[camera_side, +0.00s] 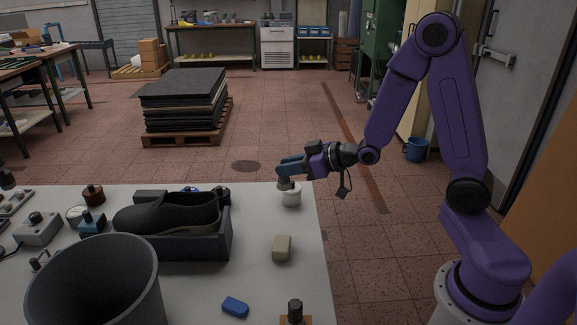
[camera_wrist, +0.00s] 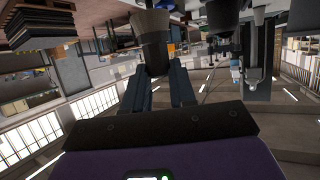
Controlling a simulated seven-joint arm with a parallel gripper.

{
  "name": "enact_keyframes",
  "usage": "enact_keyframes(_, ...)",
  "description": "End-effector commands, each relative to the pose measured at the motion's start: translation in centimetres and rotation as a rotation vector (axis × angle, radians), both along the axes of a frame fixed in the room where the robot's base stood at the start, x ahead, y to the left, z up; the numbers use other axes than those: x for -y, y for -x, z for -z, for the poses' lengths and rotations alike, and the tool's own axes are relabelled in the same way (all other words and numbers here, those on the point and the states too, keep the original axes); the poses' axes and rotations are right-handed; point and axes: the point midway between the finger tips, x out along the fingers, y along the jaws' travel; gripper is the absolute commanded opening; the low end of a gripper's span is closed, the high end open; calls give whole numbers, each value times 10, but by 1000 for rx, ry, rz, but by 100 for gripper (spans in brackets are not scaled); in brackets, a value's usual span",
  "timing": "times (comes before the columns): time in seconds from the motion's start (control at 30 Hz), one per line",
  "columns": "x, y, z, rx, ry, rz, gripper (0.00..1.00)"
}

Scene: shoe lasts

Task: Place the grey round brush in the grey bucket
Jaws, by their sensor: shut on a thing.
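My gripper (camera_side: 290,167) is at the right far edge of the table, its blue fingers pointing left and roughly level. It is shut on a small grey-brown round piece, which I take for the grey round brush (camera_side: 284,183). In the wrist view the brush (camera_wrist: 153,45) sits between the two fingertips (camera_wrist: 158,82), with a dark end and a paler tapered part. In the side view fingers hide part of it. The large dark grey bucket (camera_side: 150,300) stands at the near left of the table, open at the top, its inner floor hidden. The brush is well apart from it.
A dark shoe (camera_side: 165,214) lies in a dark box (camera_side: 205,245) between gripper and bucket. A beige block (camera_side: 282,247), blue piece (camera_side: 235,306) and dark-knobbed item (camera_side: 295,310) are nearer.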

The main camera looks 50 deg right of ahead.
Motion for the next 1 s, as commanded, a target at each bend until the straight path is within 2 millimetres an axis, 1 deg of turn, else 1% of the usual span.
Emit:
enact_keyframes(0.17,3,-10,-8,5,-1,44,0)
enact_keyframes(0.4,12,-35,-33,5,-3,202,0)
enact_keyframes(0.53,12,-42,-44,3,-3,273,0)
enact_keyframes(0.7,10,-46,-54,2,-3,335,0)
enact_keyframes(0.97,2,-48,-65,1,-2,393,0)
enact_keyframes(1.0,-9,-53,-65,-11,8,353,0)
